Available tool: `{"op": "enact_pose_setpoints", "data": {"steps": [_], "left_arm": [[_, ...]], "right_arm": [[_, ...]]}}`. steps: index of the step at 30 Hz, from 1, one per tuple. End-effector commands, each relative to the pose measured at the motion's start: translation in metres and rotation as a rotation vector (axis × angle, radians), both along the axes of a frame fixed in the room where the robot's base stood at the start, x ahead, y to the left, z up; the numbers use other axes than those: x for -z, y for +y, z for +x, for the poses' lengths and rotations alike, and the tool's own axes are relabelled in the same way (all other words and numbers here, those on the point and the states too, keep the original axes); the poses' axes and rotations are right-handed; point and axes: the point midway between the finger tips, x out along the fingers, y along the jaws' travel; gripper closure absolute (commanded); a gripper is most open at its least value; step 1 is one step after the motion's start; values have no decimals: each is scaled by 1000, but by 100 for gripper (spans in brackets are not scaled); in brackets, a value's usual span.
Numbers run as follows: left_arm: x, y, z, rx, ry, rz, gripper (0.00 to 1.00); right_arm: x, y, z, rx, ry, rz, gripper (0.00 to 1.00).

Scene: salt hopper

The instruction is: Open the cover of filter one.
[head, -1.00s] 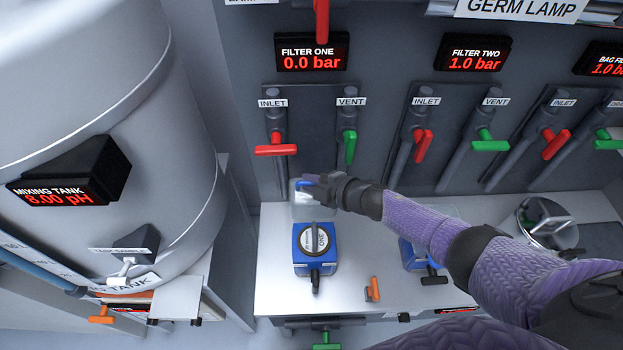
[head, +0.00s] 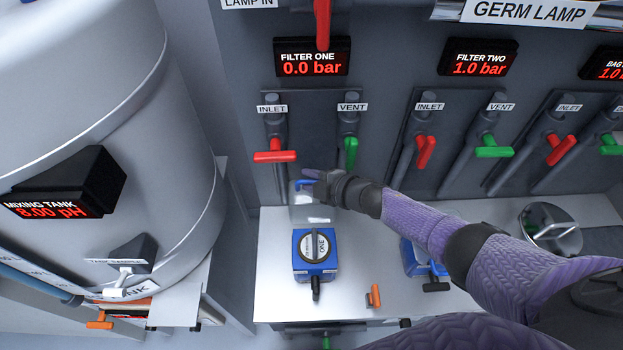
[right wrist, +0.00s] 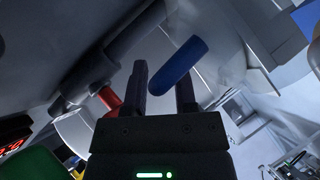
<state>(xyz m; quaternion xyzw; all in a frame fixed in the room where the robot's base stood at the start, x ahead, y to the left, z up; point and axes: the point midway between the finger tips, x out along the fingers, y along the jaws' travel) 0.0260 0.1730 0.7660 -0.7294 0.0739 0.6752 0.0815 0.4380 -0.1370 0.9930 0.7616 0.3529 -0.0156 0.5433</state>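Filter one is a blue box (head: 315,254) with a round knob marked ONE, on the white bench under the FILTER ONE display (head: 312,57), which reads 0.0 bar. A clear part (head: 312,208) stands behind the box; I cannot tell whether it is the raised cover. My right gripper (head: 309,176) is at the top of this clear part, by a small blue piece. In the right wrist view the two fingers (right wrist: 165,85) stand apart, with a rounded blue bar (right wrist: 180,67) at their tips, overlapping the right finger. No firm grip shows. My left gripper is not in view.
Red inlet (head: 274,157) and green vent (head: 351,152) handles stick out from the wall just above my right gripper. An orange lever (head: 374,295) is at the bench front. Filter two (head: 415,258) is partly behind my right arm. A mixing tank (head: 110,200) stands left.

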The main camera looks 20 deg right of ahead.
Motion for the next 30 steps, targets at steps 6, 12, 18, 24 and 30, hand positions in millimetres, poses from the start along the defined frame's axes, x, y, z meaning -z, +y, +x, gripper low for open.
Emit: {"op": "enact_pose_setpoints", "data": {"steps": [6, 12, 18, 24, 30], "left_arm": [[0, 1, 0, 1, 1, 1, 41], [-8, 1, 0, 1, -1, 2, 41], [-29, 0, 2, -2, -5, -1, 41], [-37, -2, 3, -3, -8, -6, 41], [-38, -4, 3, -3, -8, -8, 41]], "right_arm": [[1, 0, 0, -1, 2, -1, 47], [-5, -7, -9, 1, 4, -2, 47], [-24, -28, -40, -1, 3, -3, 47], [-38, -47, -67, 0, 1, 0, 47], [-41, -52, -75, -1, -2, 0, 47]]}}
